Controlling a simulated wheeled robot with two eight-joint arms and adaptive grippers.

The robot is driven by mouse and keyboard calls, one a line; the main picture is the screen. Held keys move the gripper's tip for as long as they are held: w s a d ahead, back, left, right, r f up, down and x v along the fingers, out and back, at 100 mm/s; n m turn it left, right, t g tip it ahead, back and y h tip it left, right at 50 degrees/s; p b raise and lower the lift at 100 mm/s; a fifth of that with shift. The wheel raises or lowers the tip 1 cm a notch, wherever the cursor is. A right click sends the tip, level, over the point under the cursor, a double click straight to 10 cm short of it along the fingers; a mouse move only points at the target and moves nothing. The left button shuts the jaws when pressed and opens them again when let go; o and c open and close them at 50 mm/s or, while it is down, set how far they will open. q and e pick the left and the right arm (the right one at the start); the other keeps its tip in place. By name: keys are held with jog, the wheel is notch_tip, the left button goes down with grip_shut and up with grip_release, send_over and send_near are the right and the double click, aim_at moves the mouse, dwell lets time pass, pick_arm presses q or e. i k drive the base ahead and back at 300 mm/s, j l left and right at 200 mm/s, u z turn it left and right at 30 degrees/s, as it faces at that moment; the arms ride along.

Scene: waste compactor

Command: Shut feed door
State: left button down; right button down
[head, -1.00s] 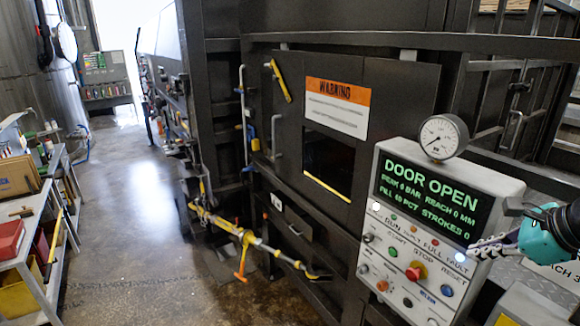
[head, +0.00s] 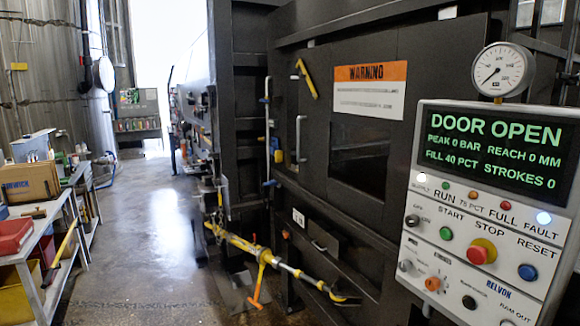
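The feed door appears to be the dark panel (head: 316,110) on the compactor front, with an orange and white WARNING label (head: 370,90) and a dark rectangular window or opening below the label. A vertical grey handle (head: 299,138) and a slanted yellow lever (head: 306,79) are at its left. How far the panel stands from its frame is hard to tell. The control panel screen (head: 492,150) at right reads DOOR OPEN. Neither of my grippers is in the head view.
A yellow bar with an orange handle (head: 262,262) sticks out low in front of the compactor. A pressure gauge (head: 502,70) tops the control box. A workbench (head: 42,275) with bins and a red box stands at left. The floor aisle (head: 150,220) between is clear.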

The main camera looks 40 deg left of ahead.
aim_at(440, 56)
jog(key=i+j+u, duration=0.25)
jog(key=u, duration=0.15)
jog(key=i+j+u, duration=0.25)
jog(key=u, duration=0.15)
jog(key=i+j+u, duration=0.15)
jog(key=i+u, duration=0.15)
jog(key=u, duration=0.15)
jog(key=i+j+z, duration=0.2)
jog(key=i, duration=0.25)
jog(key=i+j+z, duration=0.2)
jog(key=i, duration=0.2)
jog(key=l, duration=0.1)
